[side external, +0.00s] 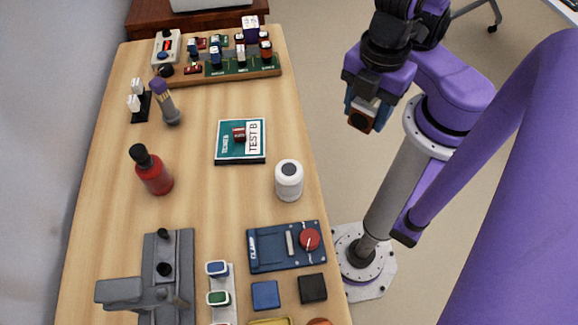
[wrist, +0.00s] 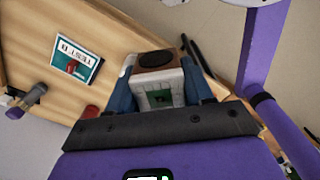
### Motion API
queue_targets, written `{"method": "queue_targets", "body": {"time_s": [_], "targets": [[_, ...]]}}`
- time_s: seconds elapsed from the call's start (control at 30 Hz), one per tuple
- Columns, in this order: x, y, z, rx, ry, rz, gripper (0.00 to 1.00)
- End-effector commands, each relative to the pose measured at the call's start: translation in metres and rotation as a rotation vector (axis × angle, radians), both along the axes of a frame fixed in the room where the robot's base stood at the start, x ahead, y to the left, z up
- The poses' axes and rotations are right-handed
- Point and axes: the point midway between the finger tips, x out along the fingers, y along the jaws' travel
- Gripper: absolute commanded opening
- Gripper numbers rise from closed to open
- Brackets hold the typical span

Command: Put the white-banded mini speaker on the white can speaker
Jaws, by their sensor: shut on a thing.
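My gripper (side external: 362,112) is off the table's right side, raised and apart from the can. It is shut on a small boxy mini speaker (side external: 360,121) with a brown-orange face and dark round centre. In the wrist view the mini speaker (wrist: 157,82) sits between the blue fingers (wrist: 160,92), showing white sides and a green panel. A pale shape behind the left finger there may be the can; it is mostly hidden.
A green TEST B pad (side external: 240,155) lies left of the can and a blue clamp panel (side external: 268,258) below it. Bare wood surrounds the can.

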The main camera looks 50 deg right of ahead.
Motion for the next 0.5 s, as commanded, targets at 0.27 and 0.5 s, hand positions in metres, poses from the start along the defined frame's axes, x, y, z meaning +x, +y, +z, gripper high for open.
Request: {"method": "queue_targets", "body": {"time_s": [0.27, 0.5], "targets": [[0.0, -0.002, 0.001, -0.002, 0.0, 0.034, 0.18], [0.019, 0.017, -0.011, -0.003, 0.0, 0.032, 0.18]]}}
